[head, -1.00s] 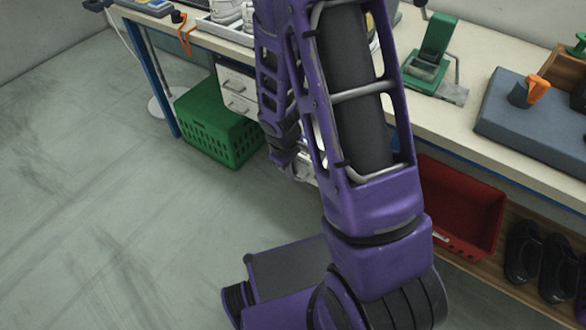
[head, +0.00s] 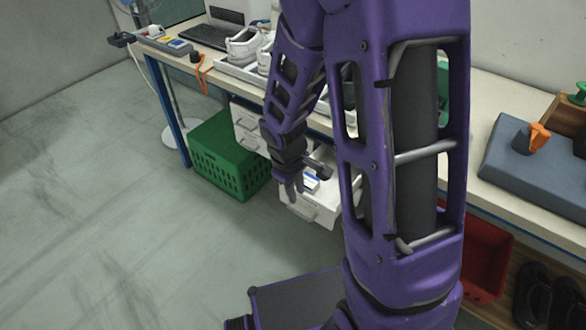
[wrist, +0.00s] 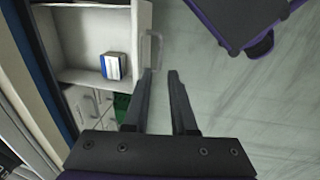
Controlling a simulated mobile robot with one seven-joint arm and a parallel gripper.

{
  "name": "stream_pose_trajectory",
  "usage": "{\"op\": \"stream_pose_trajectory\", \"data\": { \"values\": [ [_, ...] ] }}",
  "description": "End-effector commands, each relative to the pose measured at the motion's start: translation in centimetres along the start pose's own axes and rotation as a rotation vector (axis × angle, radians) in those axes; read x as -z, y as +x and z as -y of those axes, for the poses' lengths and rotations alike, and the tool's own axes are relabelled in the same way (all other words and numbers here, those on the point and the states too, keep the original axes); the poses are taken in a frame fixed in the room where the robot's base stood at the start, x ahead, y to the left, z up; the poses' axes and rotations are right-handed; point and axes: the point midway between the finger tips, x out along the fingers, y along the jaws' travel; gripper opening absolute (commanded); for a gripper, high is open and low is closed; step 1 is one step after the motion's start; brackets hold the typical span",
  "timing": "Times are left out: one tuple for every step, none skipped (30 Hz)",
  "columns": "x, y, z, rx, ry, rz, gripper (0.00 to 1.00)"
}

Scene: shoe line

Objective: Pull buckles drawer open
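A white drawer (head: 318,207) stands pulled out from the unit under the bench in the head view. In the wrist view the open drawer (wrist: 77,77) is at upper left, with a small blue-and-white box (wrist: 114,66) inside. I cannot read a label naming it the buckles drawer. Its bar handle (wrist: 152,50) is on the front, close to the tip of my gripper's left finger. My gripper (wrist: 160,72) has its fingers apart, with only floor visible between them. In the head view my gripper (head: 294,186) is beside the drawer, partly hidden by my wrist.
The bench above carries white shoes (head: 243,46) in a tray. A red bin (head: 487,262) is at right. The floor at left is clear.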

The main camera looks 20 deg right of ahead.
Motion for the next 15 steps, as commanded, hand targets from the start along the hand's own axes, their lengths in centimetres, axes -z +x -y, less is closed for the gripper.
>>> {"op": "stream_pose_trajectory", "data": {
  "values": [
    [0.0, -1.7, -0.1, -0.002, 0.003, -0.004, 0.25],
    [0.1, -2.4, -0.1, -0.003, 0.002, -0.004, 0.25],
    [0.1, -3.2, -0.1, -0.002, 0.001, -0.004, 0.25],
    [0.1, -3.7, -0.1, -0.002, 0.001, -0.003, 0.25],
    [0.1, -4.3, -0.1, -0.002, 0.001, -0.004, 0.25],
    [0.0, -4.8, -0.1, -0.001, 0.002, -0.002, 0.25],
    [0.0, -5.3, -0.1, -0.002, 0.002, -0.003, 0.25],
    [0.1, -5.6, -0.1, -0.002, 0.001, -0.003, 0.25],
    [0.0, -6.0, -0.1, -0.001, 0.000, -0.001, 0.25],
    [0.0, -6.2, 0.0, -0.001, 0.000, -0.001, 0.25],
    [0.0, -6.5, 0.0, -0.001, 0.000, -0.001, 0.25],
    [0.0, -6.7, 0.0, 0.000, 0.001, -0.001, 0.25],
    [0.0, -6.8, 0.0, 0.000, 0.001, -0.001, 0.25],
    [0.0, -6.8, 0.0, 0.000, 0.001, -0.001, 0.25],
    [0.0, -6.9, 0.0, 0.001, 0.001, 0.000, 0.25]
  ]
}}
